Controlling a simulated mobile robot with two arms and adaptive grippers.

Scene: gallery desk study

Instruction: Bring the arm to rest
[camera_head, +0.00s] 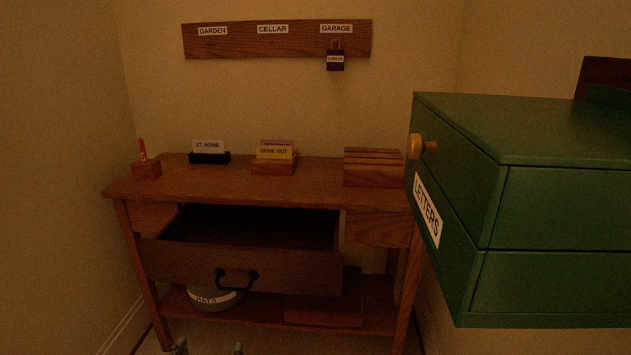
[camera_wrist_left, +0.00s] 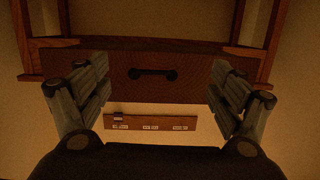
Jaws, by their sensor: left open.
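My left gripper (camera_head: 209,347) shows only as two fingertips at the bottom edge of the head view, low in front of the desk (camera_head: 225,178). In the left wrist view the gripper (camera_wrist_left: 158,90) is open, with its fingers wide apart and nothing between them. The desk's drawer (camera_head: 240,267) is pulled out, and its dark handle (camera_head: 237,278) is clear of the fingers. That handle also shows between the fingers in the left wrist view (camera_wrist_left: 153,74), which looks upside down. My right gripper is in no view.
A green cabinet (camera_head: 550,205) labelled LETTERS juts in at right. On the desk stand card holders (camera_head: 209,158), a wooden block with a red stick (camera_head: 147,169) and a slotted wooden rack (camera_head: 374,175). A HATS container (camera_head: 214,299) sits below. A key board (camera_head: 236,44) hangs behind.

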